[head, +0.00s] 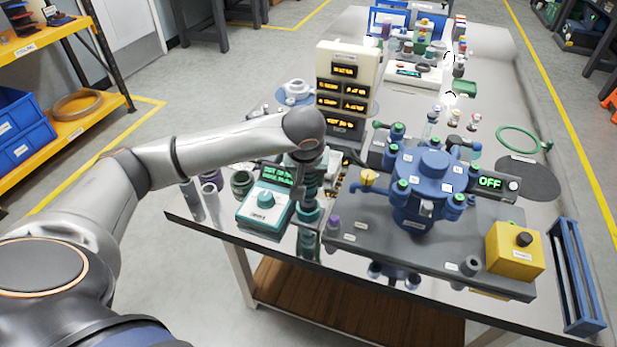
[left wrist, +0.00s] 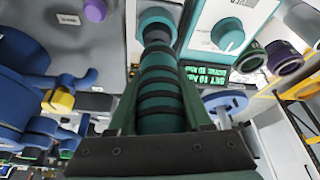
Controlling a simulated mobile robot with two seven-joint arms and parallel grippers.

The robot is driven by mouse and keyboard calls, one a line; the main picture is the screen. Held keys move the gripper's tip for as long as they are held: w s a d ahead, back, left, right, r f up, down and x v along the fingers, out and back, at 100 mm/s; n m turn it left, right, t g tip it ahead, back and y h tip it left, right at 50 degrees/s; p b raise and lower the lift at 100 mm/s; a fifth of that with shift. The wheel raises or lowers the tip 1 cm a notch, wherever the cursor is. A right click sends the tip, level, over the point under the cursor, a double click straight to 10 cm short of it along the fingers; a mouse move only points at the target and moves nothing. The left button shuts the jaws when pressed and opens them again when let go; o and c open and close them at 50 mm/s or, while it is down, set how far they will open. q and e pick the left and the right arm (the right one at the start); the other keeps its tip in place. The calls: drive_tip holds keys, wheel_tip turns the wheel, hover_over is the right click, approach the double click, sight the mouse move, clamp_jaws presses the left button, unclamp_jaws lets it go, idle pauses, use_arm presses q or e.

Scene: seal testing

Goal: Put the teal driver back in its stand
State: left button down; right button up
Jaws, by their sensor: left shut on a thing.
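The teal driver (head: 308,213), a ribbed teal and black cylinder, hangs roughly upright from my left gripper (head: 311,168), close beside the teal-dialled tester. In the left wrist view my left gripper (left wrist: 168,128) is shut around the ribbed body of the teal driver (left wrist: 160,85), its far end pointing at the bench. A dark green-rimmed round holder (head: 242,183), which looks like the driver's stand, is left of the gripper, behind the tester. It shows empty in the left wrist view (left wrist: 250,56). Whether the driver's lower end touches the bench is unclear. My right gripper is not in view.
The teal-dialled tester (head: 265,205) stands between the driver and the purple-rimmed holder (head: 210,189). A blue multi-port fixture (head: 428,180) on a grey plate is to the right. A display panel (head: 345,90) rises behind the gripper. The bench's front edge is near.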

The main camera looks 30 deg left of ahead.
use_arm(q)
drive_tip(key=shift+f+b, duration=0.7)
drive_tip(key=shift+b, duration=0.2)
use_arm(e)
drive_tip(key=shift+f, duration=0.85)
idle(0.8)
use_arm(q)
drive_tip(key=shift+c, duration=1.4)
unclamp_jaws()
drive_tip(key=shift+f, duration=0.1)
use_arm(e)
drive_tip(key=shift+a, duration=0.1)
use_arm(q)
drive_tip(key=shift+r, duration=0.25)
wheel_tip(320, 180, up, 8)
drive_tip(key=p, duration=0.6)
drive_tip(key=shift+r, duration=0.35)
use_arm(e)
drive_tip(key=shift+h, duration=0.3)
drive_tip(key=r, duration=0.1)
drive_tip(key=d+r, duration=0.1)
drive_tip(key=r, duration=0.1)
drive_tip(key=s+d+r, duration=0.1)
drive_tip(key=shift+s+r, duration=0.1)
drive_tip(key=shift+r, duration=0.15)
